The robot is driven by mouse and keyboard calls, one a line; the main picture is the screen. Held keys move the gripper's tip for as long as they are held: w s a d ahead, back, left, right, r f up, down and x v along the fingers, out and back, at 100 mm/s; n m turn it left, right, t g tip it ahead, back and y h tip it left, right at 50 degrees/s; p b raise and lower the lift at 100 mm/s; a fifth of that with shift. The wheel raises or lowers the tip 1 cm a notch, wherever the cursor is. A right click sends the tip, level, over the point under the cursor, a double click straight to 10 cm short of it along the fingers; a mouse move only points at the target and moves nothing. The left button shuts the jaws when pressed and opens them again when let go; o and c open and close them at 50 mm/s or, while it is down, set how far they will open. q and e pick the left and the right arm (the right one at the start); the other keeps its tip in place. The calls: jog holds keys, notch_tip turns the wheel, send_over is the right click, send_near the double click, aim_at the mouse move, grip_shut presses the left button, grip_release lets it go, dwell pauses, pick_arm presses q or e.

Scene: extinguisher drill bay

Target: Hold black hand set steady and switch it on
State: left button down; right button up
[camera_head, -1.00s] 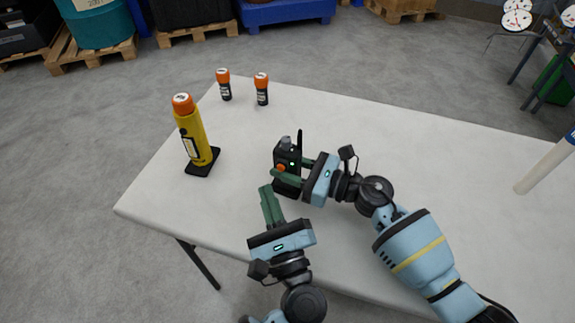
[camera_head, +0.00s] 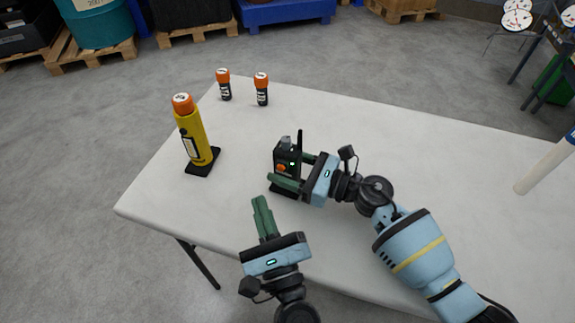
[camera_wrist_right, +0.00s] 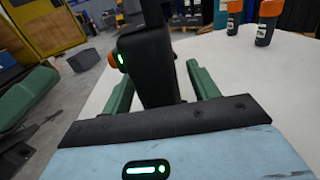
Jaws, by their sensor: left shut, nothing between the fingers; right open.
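The black hand set (camera_head: 285,158) stands upright on the table, with a stub antenna, an orange knob and a lit green light on its side. In the right wrist view the hand set (camera_wrist_right: 152,65) is close, with its green light lit and the orange knob beside it. My right gripper (camera_head: 288,169) is open, its fingers on either side of the hand set with gaps. My left gripper (camera_head: 260,199) is shut and empty, apart from the hand set on its near side. A green left finger shows at the left of the right wrist view.
A yellow cylinder with an orange top (camera_head: 195,135) stands on a black base at the table's left. Two small orange-topped canisters (camera_head: 224,90) (camera_head: 262,95) stand at the back edge. A white tube (camera_head: 545,168) is at the right. The white table (camera_head: 400,140) is otherwise clear.

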jog(key=v, duration=1.2)
jog(key=shift+s, duration=0.1)
